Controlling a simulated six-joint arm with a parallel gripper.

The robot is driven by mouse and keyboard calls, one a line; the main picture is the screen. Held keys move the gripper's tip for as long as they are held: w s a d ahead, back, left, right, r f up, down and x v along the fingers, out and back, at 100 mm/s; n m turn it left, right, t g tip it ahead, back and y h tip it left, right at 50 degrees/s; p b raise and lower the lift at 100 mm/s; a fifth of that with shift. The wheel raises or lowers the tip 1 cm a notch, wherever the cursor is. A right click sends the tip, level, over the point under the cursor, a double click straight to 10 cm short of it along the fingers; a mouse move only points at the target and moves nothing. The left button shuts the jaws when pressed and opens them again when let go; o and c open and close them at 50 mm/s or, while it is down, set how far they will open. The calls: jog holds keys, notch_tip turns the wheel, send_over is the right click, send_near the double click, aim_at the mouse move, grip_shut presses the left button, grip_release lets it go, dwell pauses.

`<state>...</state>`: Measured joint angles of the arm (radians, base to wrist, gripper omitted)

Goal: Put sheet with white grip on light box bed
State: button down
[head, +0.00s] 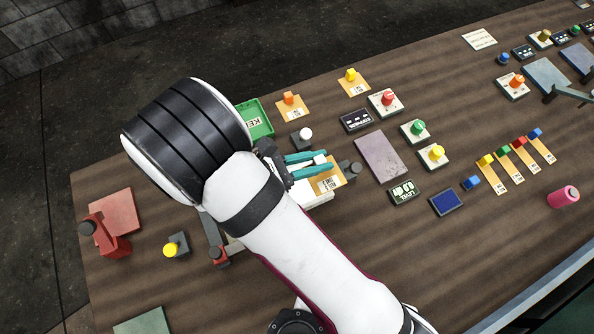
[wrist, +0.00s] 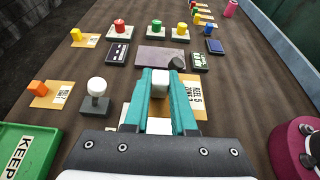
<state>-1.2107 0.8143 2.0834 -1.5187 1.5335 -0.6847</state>
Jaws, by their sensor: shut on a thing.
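My gripper (head: 318,163) has teal fingers, shut on the white grip (wrist: 161,85) of a tan sheet. The sheet (head: 329,181) carries a printed label and shows under and beside the fingertips, also in the wrist view (wrist: 195,98). A white surface (head: 318,198), probably the light box bed, shows just beside and below the sheet in the head view. My arm and gripper hide much of it. I cannot tell whether the sheet touches it or hangs just above.
A dark knob (head: 353,168) stands right by the sheet, and a white-knobbed post (head: 303,137) is close behind the gripper. A green KEEP tray (head: 258,121), other gripped sheets (head: 291,106), a grey-purple plate (head: 381,157) and several button blocks surround it. A red stand (head: 111,240) is at left.

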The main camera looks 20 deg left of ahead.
jog(key=a+f, duration=0.2)
jog(key=a, duration=0.1)
jog(key=a+f, duration=0.1)
jog(key=shift+s+a+f, duration=0.15)
jog(key=shift+s+a, duration=0.1)
jog(key=shift+s, duration=0.05)
jog(key=shift+f, duration=1.75)
jog(key=shift+f, duration=0.1)
jog(key=c, duration=0.7)
grip_release()
jog(key=shift+c, duration=0.2)
